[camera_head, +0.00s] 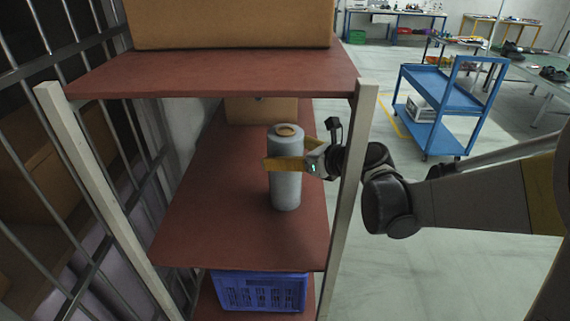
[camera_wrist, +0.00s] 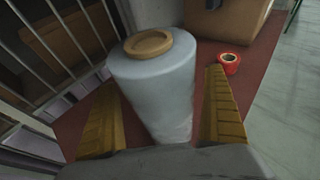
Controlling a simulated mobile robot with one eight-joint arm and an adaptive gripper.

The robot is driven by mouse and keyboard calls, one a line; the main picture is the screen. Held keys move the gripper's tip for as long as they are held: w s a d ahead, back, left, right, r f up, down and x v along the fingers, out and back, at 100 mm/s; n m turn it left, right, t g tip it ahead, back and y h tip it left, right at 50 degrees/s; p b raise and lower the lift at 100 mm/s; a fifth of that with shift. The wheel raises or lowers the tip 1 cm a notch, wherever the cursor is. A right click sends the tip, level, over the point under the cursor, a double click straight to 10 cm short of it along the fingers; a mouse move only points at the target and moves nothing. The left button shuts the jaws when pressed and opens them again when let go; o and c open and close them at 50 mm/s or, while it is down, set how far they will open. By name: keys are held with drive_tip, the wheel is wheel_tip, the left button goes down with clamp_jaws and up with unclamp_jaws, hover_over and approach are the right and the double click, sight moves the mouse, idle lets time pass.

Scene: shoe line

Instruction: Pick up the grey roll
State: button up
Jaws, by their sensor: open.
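The grey roll (camera_head: 286,190) stands upright on the reddish-brown middle shelf (camera_head: 225,205), with a tan core showing at its top. In the wrist view the roll (camera_wrist: 155,85) rises between the two yellow fingers of my gripper (camera_wrist: 165,115). In the head view my gripper (camera_head: 285,162) reaches in from the right, past the shelf's post, with a finger across the roll's near side at upper-middle height. The fingers are open around the roll. In the wrist view a gap shows between the roll and the right finger; contact on the left is unclear.
A red tape roll (camera_wrist: 229,64) lies on the shelf behind the roll, near a cardboard box (camera_head: 262,110). The upper shelf (camera_head: 215,76) hangs above, holding a large box (camera_head: 230,22). A light post (camera_head: 350,180) stands beside my arm. A blue crate (camera_head: 260,291) sits below.

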drive_tip(key=shift+w+a+f, duration=0.15)
drive_tip(key=shift+w+a, duration=0.05)
drive_tip(key=shift+a, duration=0.05)
drive_tip(key=shift+s+d, duration=0.1)
drive_tip(key=c, duration=1.4)
